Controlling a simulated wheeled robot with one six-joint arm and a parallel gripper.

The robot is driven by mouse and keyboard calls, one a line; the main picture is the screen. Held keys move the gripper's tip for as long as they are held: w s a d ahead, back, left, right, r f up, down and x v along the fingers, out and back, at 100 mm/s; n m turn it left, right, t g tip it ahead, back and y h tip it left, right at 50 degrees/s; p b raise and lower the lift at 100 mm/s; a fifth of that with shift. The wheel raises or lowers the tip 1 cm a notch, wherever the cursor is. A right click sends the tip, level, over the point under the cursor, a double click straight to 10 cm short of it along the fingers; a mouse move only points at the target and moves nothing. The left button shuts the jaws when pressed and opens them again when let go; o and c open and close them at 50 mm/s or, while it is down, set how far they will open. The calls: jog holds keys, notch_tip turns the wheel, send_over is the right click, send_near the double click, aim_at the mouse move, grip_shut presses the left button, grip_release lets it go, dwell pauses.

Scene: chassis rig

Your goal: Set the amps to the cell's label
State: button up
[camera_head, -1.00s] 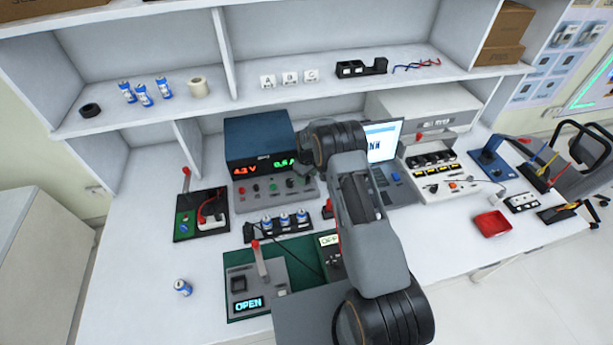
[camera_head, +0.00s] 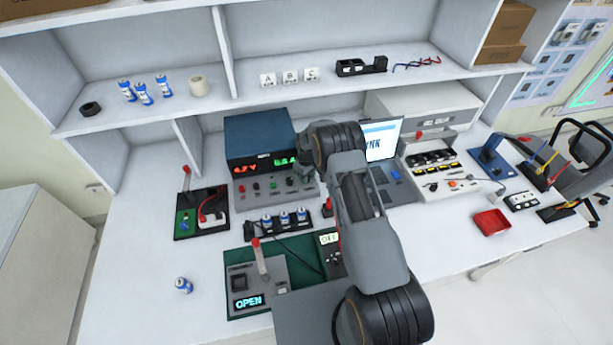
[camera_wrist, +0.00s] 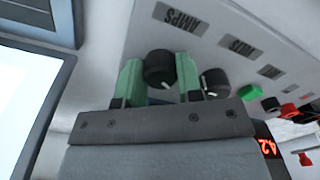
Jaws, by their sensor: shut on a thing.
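The dark blue power supply (camera_head: 258,140) stands on the bench, with a red voltage readout (camera_head: 250,167) that looks like 4.2 V. Its green amps readout (camera_head: 285,160) is partly hidden by my arm and hard to read. In the wrist view, the black amps knob (camera_wrist: 160,69) sits by the AMPS label (camera_wrist: 180,17). My gripper (camera_wrist: 160,79) is shut on this knob, one green finger on each side. The volts knob (camera_wrist: 215,82) is just right of the right finger. A blue-and-white cell (camera_head: 183,285) stands on the bench; its label is too small to read.
Three cells stand in a black holder (camera_head: 283,223) before the supply. A tester (camera_head: 255,285) with a red-tipped lever reads OPEN. A laptop (camera_head: 383,150) is close right of my arm. The bench's left front is mostly clear.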

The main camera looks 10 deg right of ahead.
jog(key=shift+f+m+b, duration=0.1)
jog(key=shift+m+b, duration=0.2)
jog(key=shift+b, duration=0.35)
jog(key=shift+f+m+b, duration=0.1)
jog(key=shift+m+b, duration=0.2)
jog(key=shift+b, duration=0.1)
jog(key=m+b, duration=0.2)
jog(key=b, duration=0.1)
jog(key=m+b, duration=0.3)
jog(key=shift+m, duration=0.4)
jog(key=shift+r+m+b, duration=0.2)
jog(key=shift+m+b, duration=0.8)
jog(key=shift+m, duration=0.8)
jog(key=o, duration=0.9)
jog(key=shift+r, duration=0.1)
